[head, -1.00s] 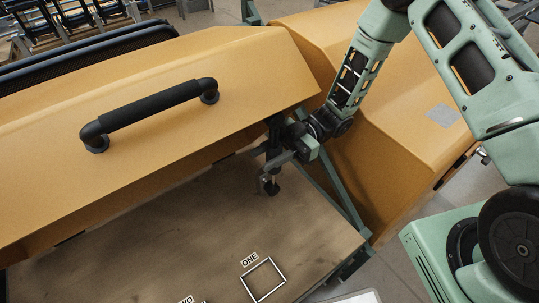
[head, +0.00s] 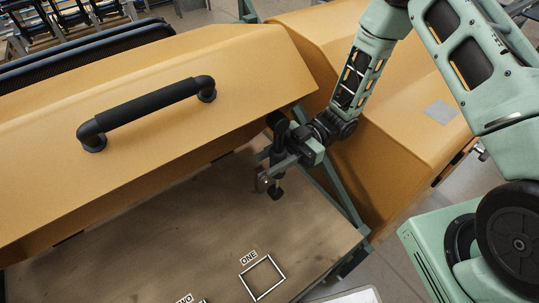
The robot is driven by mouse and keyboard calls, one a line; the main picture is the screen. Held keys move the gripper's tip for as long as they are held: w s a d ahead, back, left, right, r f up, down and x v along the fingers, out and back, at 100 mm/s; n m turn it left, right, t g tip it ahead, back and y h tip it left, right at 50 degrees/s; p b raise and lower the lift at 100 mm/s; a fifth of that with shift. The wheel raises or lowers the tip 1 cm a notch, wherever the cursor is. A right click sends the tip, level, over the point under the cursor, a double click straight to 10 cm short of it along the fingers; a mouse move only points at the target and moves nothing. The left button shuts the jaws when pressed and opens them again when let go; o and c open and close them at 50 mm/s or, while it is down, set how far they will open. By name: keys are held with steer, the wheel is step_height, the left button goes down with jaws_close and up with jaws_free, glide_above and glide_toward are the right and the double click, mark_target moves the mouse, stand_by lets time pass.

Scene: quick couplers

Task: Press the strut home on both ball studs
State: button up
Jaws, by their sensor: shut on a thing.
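My gripper (head: 269,178) is under the right end of the raised orange hood (head: 190,75), above the wooden tabletop. It is shut on a dark upright part that looks like the strut (head: 279,137). The strut's upper end is close to the hood's lower right edge, and its lower black end (head: 276,194) shows below my fingers. My fingers and wrist hide its middle. I cannot make out either ball stud, nor tell whether the strut's ends touch anything.
A black handle (head: 147,112) sits on the hood. A green frame bar (head: 340,190) slants down just right of my gripper. The wooden tabletop (head: 150,225) is mostly clear, with a marked square labelled ONE (head: 249,258) near the front. A second orange body (head: 385,150) stands right.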

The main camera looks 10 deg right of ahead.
steer(key=shift+s+d, duration=0.25)
steer(key=shift+s, duration=0.25)
steer(key=shift+w, duration=0.1)
steer(key=shift+w+a, duration=0.35)
steer(key=shift+w, duration=0.35)
steer(key=shift+w+a, duration=0.35)
steer(key=shift+w, duration=0.5)
stand_by(1.3)
steer(key=shift+s+d, duration=0.35)
steer(key=shift+s, duration=0.5)
steer(key=shift+s+d, duration=0.35)
steer(key=shift+s, duration=0.45)
